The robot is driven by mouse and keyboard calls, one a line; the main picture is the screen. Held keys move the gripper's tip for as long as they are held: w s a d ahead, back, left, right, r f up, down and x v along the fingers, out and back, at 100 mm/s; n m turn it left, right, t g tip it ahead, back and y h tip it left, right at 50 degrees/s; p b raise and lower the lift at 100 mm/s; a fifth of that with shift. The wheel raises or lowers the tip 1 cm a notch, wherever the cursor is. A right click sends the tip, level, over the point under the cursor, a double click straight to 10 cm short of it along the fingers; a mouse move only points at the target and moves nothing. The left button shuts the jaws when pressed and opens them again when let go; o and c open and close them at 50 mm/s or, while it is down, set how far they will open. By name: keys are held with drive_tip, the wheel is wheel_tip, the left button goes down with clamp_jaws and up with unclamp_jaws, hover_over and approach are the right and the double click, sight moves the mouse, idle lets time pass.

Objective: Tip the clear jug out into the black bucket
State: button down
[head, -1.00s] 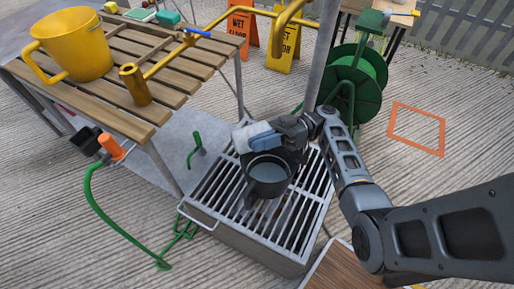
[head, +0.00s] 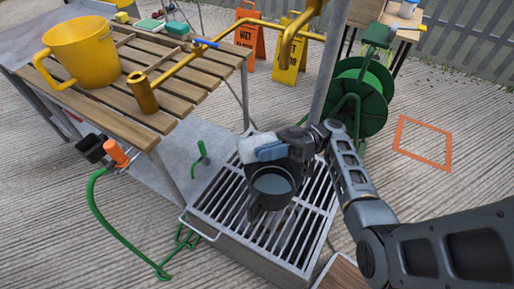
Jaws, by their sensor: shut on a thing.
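The black bucket (head: 259,202) stands upright on a slatted metal grate (head: 226,212). Greyish content shows inside it. The clear jug (head: 250,151), pale with a bluish part, is tipped over on its side just above the bucket's far rim. My gripper (head: 283,150) is shut on the jug at its right side. The fingertips are largely hidden by the jug and the dark wrist. I cannot tell whether liquid is running out or whether the jug touches the rim.
A slatted wooden table (head: 190,85) at the left carries a yellow jug (head: 80,52) and a yellow pipe with taps. A grey post (head: 333,65) and a green hose reel (head: 360,95) stand behind my wrist.

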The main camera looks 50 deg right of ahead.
drive_tip(key=shift+a, duration=0.1)
drive_tip(key=shift+w+a+h, duration=0.15)
drive_tip(key=shift+h, duration=0.15)
drive_tip(key=w+a+f+g+h+p, duration=0.1)
drive_tip(key=a+f+g+h+p, duration=0.2)
drive_tip(key=f+g+h+p, duration=0.85)
drive_tip(key=shift+d+r+t+h+p, duration=0.1)
drive_tip(key=shift+r+t+h+p, duration=0.1)
drive_tip(key=shift+r+t+h, duration=0.65)
drive_tip(key=shift+d+r+t+h+p, duration=0.1)
drive_tip(key=shift+r+t+h+p, duration=0.25)
drive_tip(key=shift+h, duration=0.9)
drive_tip(key=shift+r+t+h+p, duration=0.1)
drive_tip(key=shift+r+t+h, duration=0.45)
drive_tip(key=shift+h, duration=0.5)
drive_tip(key=shift+f, duration=0.15)
